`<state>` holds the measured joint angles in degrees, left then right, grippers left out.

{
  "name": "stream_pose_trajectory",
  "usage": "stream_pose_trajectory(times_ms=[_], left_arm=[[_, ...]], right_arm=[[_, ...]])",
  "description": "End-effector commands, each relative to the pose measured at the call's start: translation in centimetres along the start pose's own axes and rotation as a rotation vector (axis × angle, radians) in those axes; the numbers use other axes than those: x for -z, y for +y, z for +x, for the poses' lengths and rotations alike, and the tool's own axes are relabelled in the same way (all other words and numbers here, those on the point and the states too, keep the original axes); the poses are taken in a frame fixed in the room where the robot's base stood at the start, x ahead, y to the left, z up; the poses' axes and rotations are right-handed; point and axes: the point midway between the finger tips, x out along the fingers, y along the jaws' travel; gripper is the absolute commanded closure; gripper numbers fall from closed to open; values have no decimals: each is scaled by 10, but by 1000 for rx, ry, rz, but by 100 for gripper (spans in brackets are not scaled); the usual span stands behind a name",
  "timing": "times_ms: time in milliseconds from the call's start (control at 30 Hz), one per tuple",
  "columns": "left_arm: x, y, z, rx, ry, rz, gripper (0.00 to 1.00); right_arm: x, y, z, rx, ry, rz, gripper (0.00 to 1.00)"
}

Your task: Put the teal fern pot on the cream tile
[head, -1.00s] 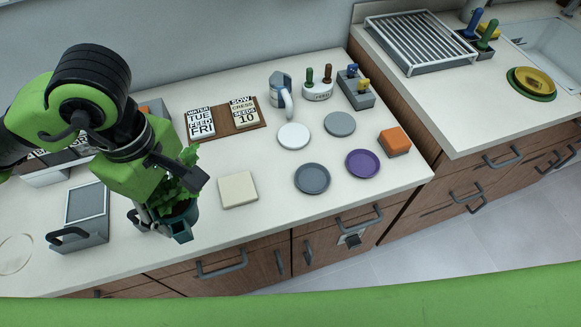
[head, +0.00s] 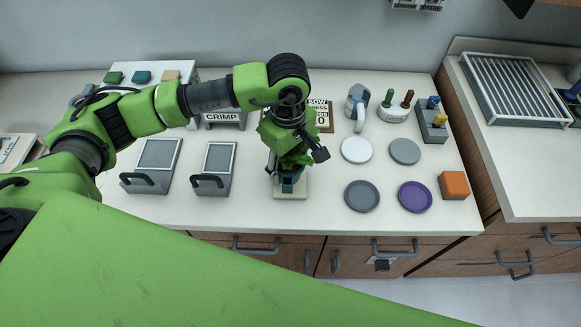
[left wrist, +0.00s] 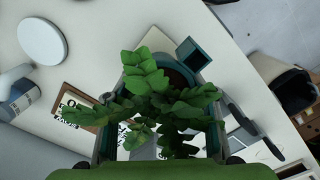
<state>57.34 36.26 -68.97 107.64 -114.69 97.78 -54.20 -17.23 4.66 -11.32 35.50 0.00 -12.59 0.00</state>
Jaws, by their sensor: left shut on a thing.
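The teal fern pot (head: 291,184) is held in my left gripper (head: 289,170), which is shut on it. Its green leaves hide much of the jaws. In the left wrist view leaves cover most of the pot, and its square teal spout (left wrist: 194,53) sticks out past them. The cream tile (head: 291,193) lies on the counter below the pot, partly hidden by it. From above the pot overlaps the tile; I cannot tell whether they touch. My right gripper is not in view.
A white disc (head: 356,150), a grey disc (head: 405,151), a dark grey plate (head: 361,196) and a purple plate (head: 415,197) lie right of the tile. Grey trays with handles (head: 214,168) stand to the left. The counter's front edge is close by.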

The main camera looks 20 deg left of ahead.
Motion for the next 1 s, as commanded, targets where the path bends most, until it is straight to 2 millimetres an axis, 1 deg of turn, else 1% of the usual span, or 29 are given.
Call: stream_pose_trajectory(times_ms=[100,200,333,600,733,767,800,833,1000], left_arm=[[0,7,8,2,-1,0,72],[0,5,22,4,-2,0,72],[0,6,35,1,0,-1,72],[1,6,38,-1,0,0,72],[1,6,42,-2,1,0,72],[1,6,41,-1,1,0,43],[1,6,41,-1,0,0,33],[1,6,41,-1,0,0,31],[1,6,40,-1,0,0,31]], right_arm=[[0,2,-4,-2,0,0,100],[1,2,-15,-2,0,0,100],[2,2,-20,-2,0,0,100],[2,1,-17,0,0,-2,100],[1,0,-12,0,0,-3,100],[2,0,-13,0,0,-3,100],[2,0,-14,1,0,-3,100],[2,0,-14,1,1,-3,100],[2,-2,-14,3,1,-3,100]])
